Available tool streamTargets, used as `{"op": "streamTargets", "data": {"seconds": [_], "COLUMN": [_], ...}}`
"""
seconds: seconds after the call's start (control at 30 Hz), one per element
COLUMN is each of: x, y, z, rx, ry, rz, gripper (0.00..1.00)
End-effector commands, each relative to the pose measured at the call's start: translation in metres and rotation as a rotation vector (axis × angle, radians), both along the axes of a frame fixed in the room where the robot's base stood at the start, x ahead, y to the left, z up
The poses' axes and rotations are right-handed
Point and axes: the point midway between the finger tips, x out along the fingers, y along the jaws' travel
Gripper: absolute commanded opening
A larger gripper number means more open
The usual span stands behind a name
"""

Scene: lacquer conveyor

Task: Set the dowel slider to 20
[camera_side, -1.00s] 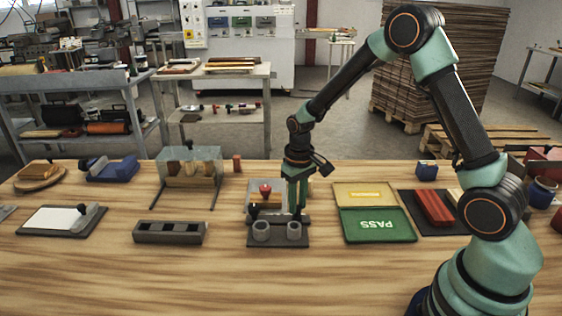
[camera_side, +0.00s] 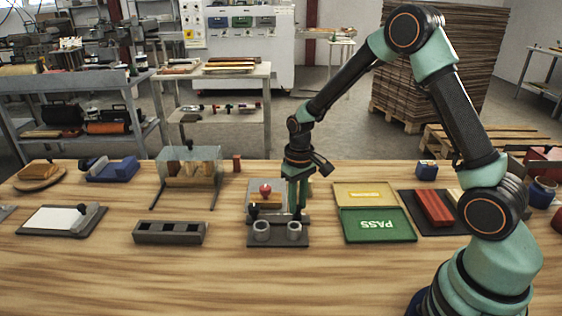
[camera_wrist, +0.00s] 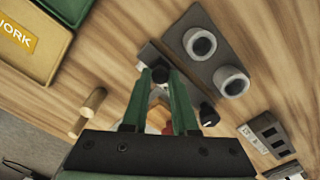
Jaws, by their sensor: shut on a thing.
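The slider fixture (camera_side: 278,240) stands mid-table in the side view, a dark grey base with two grey cups along its front. Behind the cups is a dark rail (camera_wrist: 150,54), seen in the wrist view. My gripper (camera_side: 297,212) points down over the right part of the fixture. In the wrist view my gripper (camera_wrist: 160,80) has its green fingers close together around a small dark knob (camera_wrist: 160,73) at the rail. The fingers hide much of the knob and the fixture behind it. I cannot read any scale or number.
A red ball-topped handle (camera_side: 265,189) and a black knob (camera_wrist: 208,114) are close to my gripper on the left. The front table strip is clear.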

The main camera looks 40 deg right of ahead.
Motion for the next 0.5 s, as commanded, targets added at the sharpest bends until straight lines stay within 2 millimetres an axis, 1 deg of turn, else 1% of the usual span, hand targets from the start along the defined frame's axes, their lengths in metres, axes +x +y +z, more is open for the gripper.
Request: {"op": "streamTargets", "data": {"seconds": [0.33,0.5], "x": [0.0,0.011], "y": [0.001,0.011], "z": [0.001,0.001], "rx": [0.0,0.0], "ry": [0.001,0.001], "rz": [0.001,0.003], "gripper": [0.0,0.0]}}
